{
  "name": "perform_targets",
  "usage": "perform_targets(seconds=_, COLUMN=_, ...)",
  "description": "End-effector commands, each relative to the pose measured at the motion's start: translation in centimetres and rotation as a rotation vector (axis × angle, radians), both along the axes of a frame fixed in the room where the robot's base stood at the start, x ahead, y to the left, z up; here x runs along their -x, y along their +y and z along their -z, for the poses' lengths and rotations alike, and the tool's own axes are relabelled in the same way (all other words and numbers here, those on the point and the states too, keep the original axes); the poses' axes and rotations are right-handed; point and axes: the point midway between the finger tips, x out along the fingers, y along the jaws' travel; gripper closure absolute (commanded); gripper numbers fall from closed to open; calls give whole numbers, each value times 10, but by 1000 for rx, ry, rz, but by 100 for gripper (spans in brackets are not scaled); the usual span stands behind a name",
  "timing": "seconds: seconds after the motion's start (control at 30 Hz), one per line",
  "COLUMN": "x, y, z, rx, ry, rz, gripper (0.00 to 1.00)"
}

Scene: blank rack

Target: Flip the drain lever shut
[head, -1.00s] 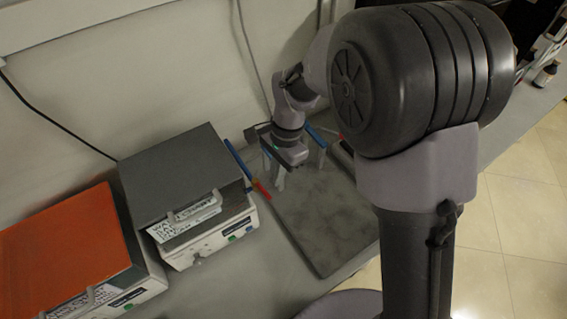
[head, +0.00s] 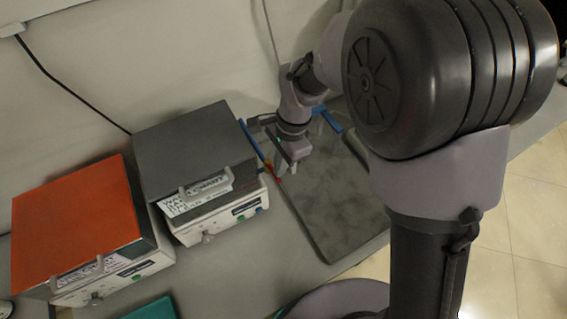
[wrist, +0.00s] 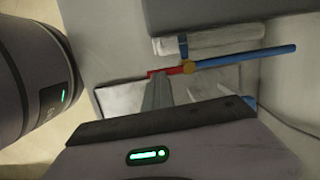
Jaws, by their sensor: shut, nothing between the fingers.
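The drain valve juts from the side of the grey-topped bath (head: 195,145). In the wrist view it shows as a long blue bar (wrist: 245,57), a yellow-orange pivot (wrist: 190,67) and a short red piece (wrist: 170,71), roughly in line. I cannot tell for sure which part is the lever. The blue bar (head: 252,140) and red piece (head: 278,174) also show in the head view. My gripper (wrist: 157,93) is shut and empty, its fingertips right at the red piece. Whether they touch is unclear. The gripper (head: 283,165) partly hides the valve in the head view.
An orange-topped bath (head: 75,215) stands to the left of the grey-topped one. A dark grey mat (head: 345,205) lies to the right and is mostly clear. The wall is close behind. A teal object (head: 150,309) shows at the bottom edge.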

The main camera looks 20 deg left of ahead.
Motion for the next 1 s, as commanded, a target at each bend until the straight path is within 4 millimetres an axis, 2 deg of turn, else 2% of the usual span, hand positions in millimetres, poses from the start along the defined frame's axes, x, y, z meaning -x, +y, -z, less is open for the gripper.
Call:
perform_targets(seconds=0.07, x=2, y=-2, z=4, rx=6, ry=10, rz=-2, gripper=100)
perform_targets(seconds=0.37, x=-13, y=-7, z=4, rx=6, ry=8, rz=-2, gripper=100)
perform_targets(seconds=0.47, x=-14, y=-8, z=-6, rx=5, ry=5, rz=-3, gripper=100)
perform_targets(seconds=0.57, x=-18, y=-11, z=-34, rx=2, ry=2, rz=-1, gripper=100)
perform_targets(seconds=0.8, x=-26, y=-22, z=-117, rx=1, ry=-1, rz=0, gripper=100)
perform_targets(seconds=0.9, x=-29, y=-25, z=-143, rx=1, ry=-1, rz=-1, gripper=100)
perform_targets(seconds=1.0, x=-30, y=-28, z=-161, rx=1, ry=1, rz=0, gripper=100)
